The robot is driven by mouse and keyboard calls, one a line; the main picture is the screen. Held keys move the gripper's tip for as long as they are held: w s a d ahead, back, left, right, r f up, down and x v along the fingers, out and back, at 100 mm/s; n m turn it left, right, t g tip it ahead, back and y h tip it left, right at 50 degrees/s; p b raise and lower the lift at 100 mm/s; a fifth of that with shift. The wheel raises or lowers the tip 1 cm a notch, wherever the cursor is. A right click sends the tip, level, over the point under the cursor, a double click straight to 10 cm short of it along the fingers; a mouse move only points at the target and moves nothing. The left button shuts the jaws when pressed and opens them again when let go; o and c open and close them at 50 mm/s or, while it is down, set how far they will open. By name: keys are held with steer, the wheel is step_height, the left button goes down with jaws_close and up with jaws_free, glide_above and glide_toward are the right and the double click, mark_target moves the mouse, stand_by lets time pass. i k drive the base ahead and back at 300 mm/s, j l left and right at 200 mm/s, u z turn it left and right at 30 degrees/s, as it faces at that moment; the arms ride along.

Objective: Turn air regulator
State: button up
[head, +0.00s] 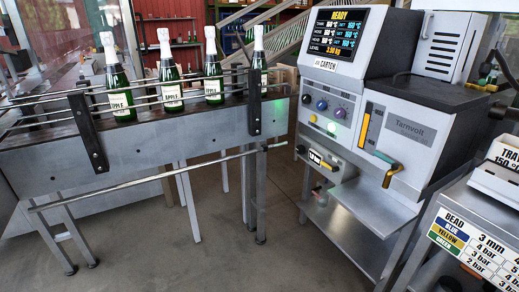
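A glue machine (360,100) marked Tamvolt stands right of centre. Low on its front left is a small unit that looks like the air regulator (323,160). It has a pale display that seems to read in bar, but the digits are too small to be sure of. A dark round knob (301,150) sits at its left end. My gripper is not in view, and nothing is seen touching the regulator.
A conveyor (180,137) with several capped green bottles runs at the left, its thin rail reaching near the regulator. A bead, bar and mm chart (475,247) hangs at right. The floor in front is clear.

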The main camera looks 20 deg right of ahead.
mark_target(301, 149)
steer(key=i+j+z, duration=0.25)
steer(key=i, duration=0.2)
steer(key=i+j+z, duration=0.3)
steer(key=i+j, duration=0.15)
steer(key=i, duration=0.35)
steer(key=i+j, duration=0.1)
steer(key=i, duration=0.4)
steer(key=i+j+z, duration=0.1)
steer(key=i, duration=0.35)
